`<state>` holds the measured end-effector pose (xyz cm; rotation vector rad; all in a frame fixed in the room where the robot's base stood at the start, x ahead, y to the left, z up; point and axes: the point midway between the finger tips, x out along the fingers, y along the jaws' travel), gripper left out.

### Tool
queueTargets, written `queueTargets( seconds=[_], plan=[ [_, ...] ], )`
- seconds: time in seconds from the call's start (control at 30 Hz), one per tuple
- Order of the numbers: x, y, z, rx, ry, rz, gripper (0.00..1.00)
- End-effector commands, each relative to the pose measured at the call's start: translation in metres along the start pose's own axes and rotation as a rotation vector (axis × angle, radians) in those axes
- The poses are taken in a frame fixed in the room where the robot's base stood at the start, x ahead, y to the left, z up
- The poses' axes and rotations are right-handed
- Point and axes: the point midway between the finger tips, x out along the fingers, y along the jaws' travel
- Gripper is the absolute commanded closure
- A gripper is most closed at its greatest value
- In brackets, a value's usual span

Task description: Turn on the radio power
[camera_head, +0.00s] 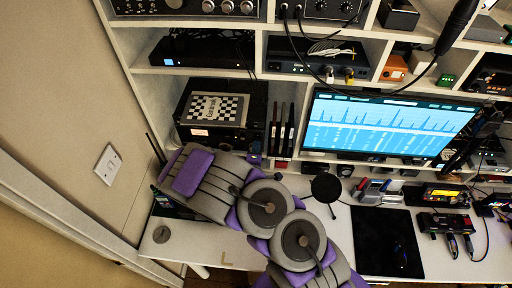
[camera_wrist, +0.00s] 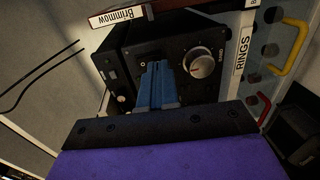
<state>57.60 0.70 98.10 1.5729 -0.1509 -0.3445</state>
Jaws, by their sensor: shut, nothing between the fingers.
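The radio (camera_wrist: 122,62) is a black box with a silver knob (camera_wrist: 201,63) marked BAND on its front, seen turned in the wrist view. My gripper (camera_wrist: 158,68) is shut and empty, its blue fingers close to the panel left of the knob. The fingertips cover a small part of the panel beside a white mark; I cannot tell whether they touch it. Any switch behind them is hidden. In the head view a black box, likely this radio (camera_head: 187,112), is in the lower left cubby, its front partly behind my arm.
A lit monitor (camera_head: 388,125) is farther right. A black tablet (camera_head: 386,240) lies on the white desk (camera_head: 215,247).

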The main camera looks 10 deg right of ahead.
Motion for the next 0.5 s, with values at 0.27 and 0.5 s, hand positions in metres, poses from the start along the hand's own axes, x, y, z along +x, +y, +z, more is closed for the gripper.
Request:
queueTargets(
  seconds=[0.27, 0.5],
  plan=[
    [0.0133, 0.0008, -0.0014, 0.003, 0.002, 0.003, 1.0],
    [0.0136, 0.0006, -0.0014, 0.002, 0.002, 0.002, 1.0]
  ],
)
